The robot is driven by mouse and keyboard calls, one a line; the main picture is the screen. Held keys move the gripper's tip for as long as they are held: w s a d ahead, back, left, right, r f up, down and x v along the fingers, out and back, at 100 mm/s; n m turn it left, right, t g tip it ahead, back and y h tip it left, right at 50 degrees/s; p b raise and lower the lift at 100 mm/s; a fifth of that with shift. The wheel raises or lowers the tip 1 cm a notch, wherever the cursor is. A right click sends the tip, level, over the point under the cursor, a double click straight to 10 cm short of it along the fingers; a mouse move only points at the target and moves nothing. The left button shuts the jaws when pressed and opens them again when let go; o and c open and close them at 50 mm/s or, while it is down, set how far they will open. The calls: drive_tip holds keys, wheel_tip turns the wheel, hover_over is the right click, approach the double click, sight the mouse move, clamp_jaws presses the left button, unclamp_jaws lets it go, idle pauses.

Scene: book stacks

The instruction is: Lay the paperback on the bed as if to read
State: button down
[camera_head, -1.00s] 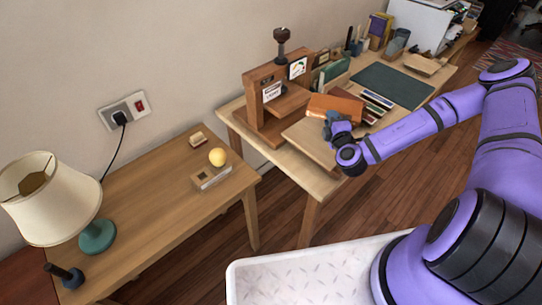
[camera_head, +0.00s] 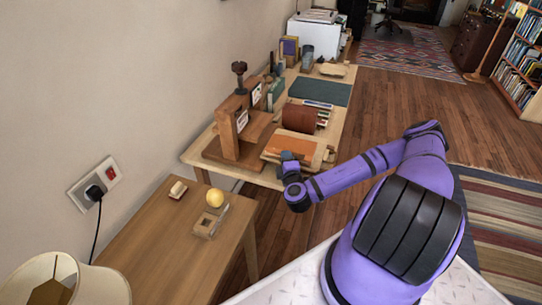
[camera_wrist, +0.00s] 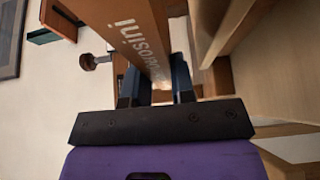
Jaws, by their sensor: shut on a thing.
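The paperback (camera_head: 293,144) is orange. In the head view it is above or on a pale wooden board at the near end of the long table; whether it touches cannot be told. My gripper (camera_head: 290,157) reaches it from the near side. In the wrist view my gripper (camera_wrist: 157,88) is shut on the orange book (camera_wrist: 135,22), whose spine with pale lettering runs up between the two dark fingers. A wooden press (camera_head: 237,125) with a dark knob on top stands just left of the book. Which surface is the bed is not clear.
A brown rounded object (camera_head: 299,118) stands just behind the paperback. A dark green mat (camera_head: 320,91) lies farther back. On the nearer table (camera_head: 170,255), a yellow ball (camera_head: 215,197) is beside a small wooden block. A lamp (camera_head: 65,285) is at lower left.

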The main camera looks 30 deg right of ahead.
drive_tip(key=shift+w+f, duration=0.1)
idle(0.3)
drive_tip(key=shift+f, duration=0.15)
drive_tip(key=shift+f, duration=1.65)
drive_tip(key=shift+f, duration=0.15)
drive_tip(key=c, duration=0.9)
unclamp_jaws()
drive_tip(key=shift+s+a, duration=1.1)
drive_tip(key=shift+a, duration=0.3)
drive_tip(key=shift+s+a, duration=1.05)
drive_tip(key=shift+a, duration=0.3)
